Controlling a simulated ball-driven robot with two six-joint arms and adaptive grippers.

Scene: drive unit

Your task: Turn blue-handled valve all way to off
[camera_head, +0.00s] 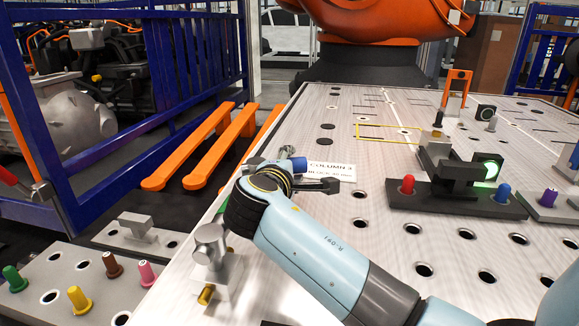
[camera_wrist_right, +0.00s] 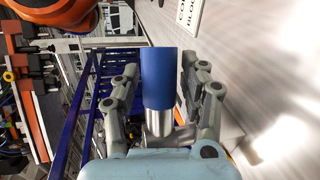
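The blue valve handle (camera_head: 294,164) is near the left edge of the white table in the head view. In the right wrist view the blue handle (camera_wrist_right: 158,78) is a cylinder on a silver stem (camera_wrist_right: 158,122). My right gripper (camera_head: 312,171) is at the handle, with its wrist partly covering the valve. In the wrist view the right gripper's fingers (camera_wrist_right: 159,72) are spread, one on each side of the handle, with small gaps visible. The valve body is mostly hidden by my arm and gripper. My left gripper is not in view.
A printed label (camera_head: 335,171) lies beside the gripper. A silver fixture (camera_head: 212,246) stands near the table's left edge. A dark block with red and blue pegs (camera_head: 456,196) is to the right. A grey board (camera_head: 60,290) with coloured pegs is at lower left, near a blue fence (camera_head: 150,110).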

